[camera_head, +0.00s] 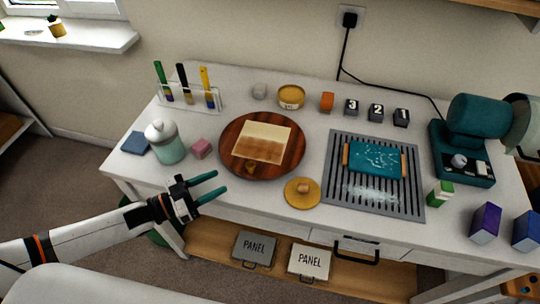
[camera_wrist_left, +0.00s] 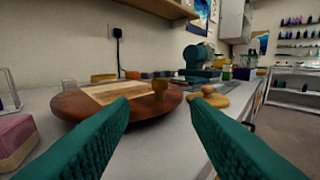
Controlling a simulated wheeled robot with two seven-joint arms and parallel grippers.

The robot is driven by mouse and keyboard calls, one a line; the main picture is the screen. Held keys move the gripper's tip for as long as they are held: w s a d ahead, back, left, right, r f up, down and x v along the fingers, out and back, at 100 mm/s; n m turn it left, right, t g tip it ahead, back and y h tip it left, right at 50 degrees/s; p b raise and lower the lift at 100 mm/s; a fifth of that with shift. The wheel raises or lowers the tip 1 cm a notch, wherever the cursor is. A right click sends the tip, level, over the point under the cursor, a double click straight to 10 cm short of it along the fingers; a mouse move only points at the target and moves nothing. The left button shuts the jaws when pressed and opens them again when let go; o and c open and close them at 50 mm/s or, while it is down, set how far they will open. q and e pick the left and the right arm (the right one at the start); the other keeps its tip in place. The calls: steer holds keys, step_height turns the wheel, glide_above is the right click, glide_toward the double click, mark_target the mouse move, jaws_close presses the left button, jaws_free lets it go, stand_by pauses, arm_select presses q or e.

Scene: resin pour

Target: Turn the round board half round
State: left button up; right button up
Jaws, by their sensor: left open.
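The round board (camera_head: 236,160) is a dark reddish-brown wooden disc on the white table. A pale rectangular panel with a brown band along its near side (camera_head: 263,139) lies on it. My right gripper is not in view.
A pink block (camera_head: 201,148) and a lidded jar (camera_head: 165,142) stand left of the board. A yellow disc with a knob (camera_head: 303,193) lies to its front right. A grey rack (camera_head: 400,204) holding a teal panel is further right. Several small items stand behind.

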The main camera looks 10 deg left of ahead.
mark_target(246, 168)
arm_select(q)
steer(key=shift+w+d, duration=0.3)
steer(key=x, duration=0.1)
steer(key=p+x, duration=0.1)
steer(key=x, duration=0.1)
steer(key=shift+w+d+r, duration=0.15)
steer(key=shift+w+r, duration=0.05)
steer(key=shift+r, duration=0.05)
steer(key=p+x, duration=0.1)
steer(key=x, duration=0.5)
steer(key=shift+f, duration=0.15)
steer(key=shift+w+d, duration=0.3)
steer(key=shift+d, duration=0.05)
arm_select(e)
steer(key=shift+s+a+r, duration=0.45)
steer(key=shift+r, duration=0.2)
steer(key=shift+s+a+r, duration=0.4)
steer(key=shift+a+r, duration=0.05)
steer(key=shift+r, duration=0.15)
arm_select(q)
steer(key=shift+f, duration=0.1)
steer(key=c, duration=0.8)
jaws_close()
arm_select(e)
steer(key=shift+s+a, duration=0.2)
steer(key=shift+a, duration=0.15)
